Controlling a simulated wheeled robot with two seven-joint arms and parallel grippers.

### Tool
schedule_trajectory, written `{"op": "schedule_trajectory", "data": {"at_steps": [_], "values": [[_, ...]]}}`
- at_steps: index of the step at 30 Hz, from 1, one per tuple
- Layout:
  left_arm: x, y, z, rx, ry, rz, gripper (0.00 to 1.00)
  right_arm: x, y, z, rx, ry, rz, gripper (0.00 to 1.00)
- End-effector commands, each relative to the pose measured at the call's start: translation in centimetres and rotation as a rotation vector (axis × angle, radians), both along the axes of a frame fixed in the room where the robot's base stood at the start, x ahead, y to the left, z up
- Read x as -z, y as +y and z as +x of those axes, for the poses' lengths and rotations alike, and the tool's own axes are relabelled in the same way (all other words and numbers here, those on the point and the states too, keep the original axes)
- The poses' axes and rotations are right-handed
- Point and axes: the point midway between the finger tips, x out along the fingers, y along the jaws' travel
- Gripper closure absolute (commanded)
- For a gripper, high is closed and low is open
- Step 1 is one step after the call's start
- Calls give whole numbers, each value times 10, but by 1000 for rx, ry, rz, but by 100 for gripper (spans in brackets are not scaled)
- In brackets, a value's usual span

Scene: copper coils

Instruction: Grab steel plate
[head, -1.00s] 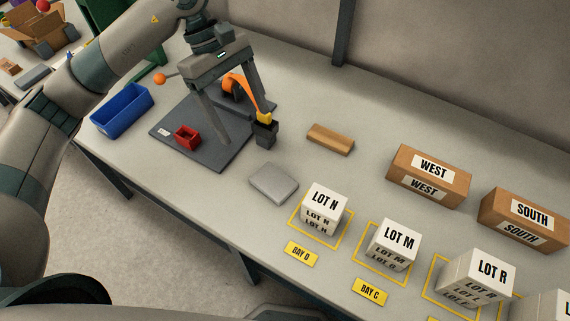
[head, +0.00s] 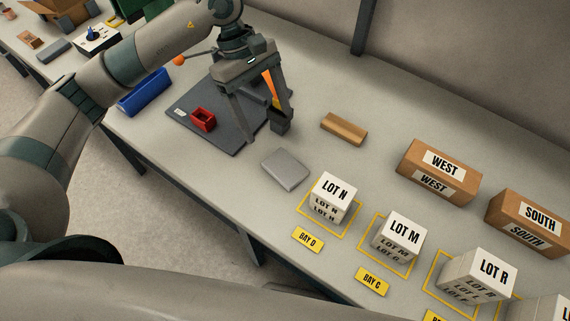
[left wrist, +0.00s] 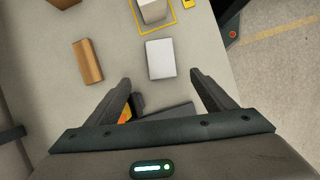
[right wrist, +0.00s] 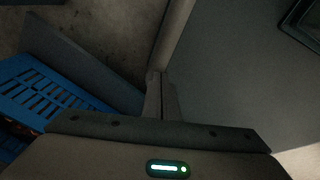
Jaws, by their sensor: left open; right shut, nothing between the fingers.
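The steel plate (head: 285,169) is a flat light-grey block lying on the table, left of the white LOT N box. In the left wrist view the plate (left wrist: 160,59) lies just beyond and between the fingertips. My left gripper (head: 268,132) is open and empty, pointing down above the dark mat's right edge, apart from the plate. It also shows in the left wrist view (left wrist: 160,77). My right gripper (right wrist: 157,76) is shut and empty in the right wrist view, away from the plate.
A wooden block (head: 344,128) lies right of the gripper. The LOT N box (head: 333,196) stands close to the plate. A red open box (head: 203,120) sits on the dark mat (head: 215,137). An orange piece (head: 268,87) and a dark block (head: 280,122) are behind the left fingers.

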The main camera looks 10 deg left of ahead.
Motion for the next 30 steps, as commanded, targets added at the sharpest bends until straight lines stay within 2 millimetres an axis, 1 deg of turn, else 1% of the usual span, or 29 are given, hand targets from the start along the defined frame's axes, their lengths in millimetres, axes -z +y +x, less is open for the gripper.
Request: {"op": "schedule_trajectory", "data": {"at_steps": [1, 2, 9, 12, 15, 19, 27, 30], "values": [[4, -2, -2, 1, 2, 0, 23, -3, -3, -8, 2, 20, -6, 100], [8, -4, -4, 1, 3, -1, 23, -5, -4, -11, 2, 27, -8, 100], [47, -18, -13, 0, 4, -1, 23, -23, -5, -13, 2, 32, -9, 100], [60, -22, -15, 0, 3, 0, 23, -27, -4, -13, 2, 31, -9, 100], [69, -25, -17, 0, 1, -1, 23, -30, -4, -13, 2, 31, -8, 100], [74, -26, -17, 1, -1, -1, 23, -30, -4, -12, 2, 30, -7, 100], [74, -26, -17, 1, -1, -1, 23, -30, -3, -12, 2, 30, -7, 100], [75, -27, -18, 0, 1, -1, 23, -32, -3, -12, 1, 29, -6, 100]]}}
